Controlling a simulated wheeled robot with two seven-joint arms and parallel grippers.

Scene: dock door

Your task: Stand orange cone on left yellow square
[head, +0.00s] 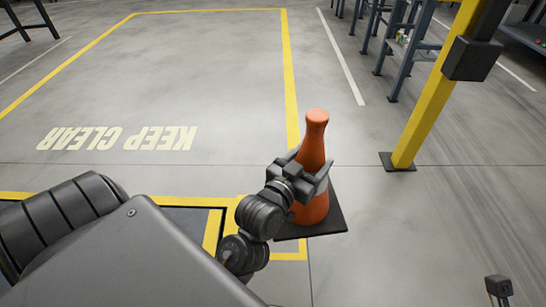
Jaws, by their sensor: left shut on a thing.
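The orange cone (314,135) stands roughly upright on a dark square base (335,217), right of the centre of the head view. My left gripper (308,178) is shut on the cone around its middle, with a finger on each side. The cone is at the right edge of the yellow floor markings; I cannot tell whether its base touches the floor. No filled yellow square shows clearly. A large yellow outline (288,60) on the floor encloses the words KEEP CLEAR. My right gripper is not clearly seen.
A yellow post (430,95) with a dark foot plate (397,161) rises to the right of the cone. Dark metal racks (400,60) stand at the back right. A nearer yellow line (213,228) is partly hidden by my left arm. The KEEP CLEAR area is empty.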

